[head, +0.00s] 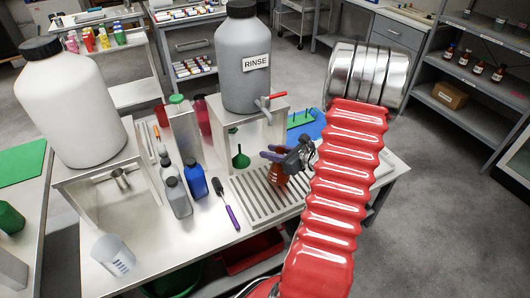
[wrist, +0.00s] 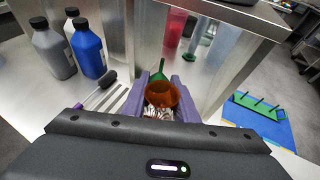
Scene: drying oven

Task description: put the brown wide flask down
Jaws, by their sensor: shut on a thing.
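The brown wide flask (head: 277,176) is held over the slatted drain rack (head: 255,196), under the front of the grey RINSE container (head: 243,62). I cannot tell whether its base touches the slats. My gripper (head: 283,160) is shut on it. In the wrist view the flask (wrist: 161,95) sits between the purple fingers (wrist: 160,92), its lower part partly hidden.
A green funnel (head: 240,158) hangs just behind the flask. Grey and blue bottles (head: 196,178) and a purple-handled brush (head: 226,204) stand or lie to the left. A blue mat with a green peg rack (head: 302,122) lies behind right.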

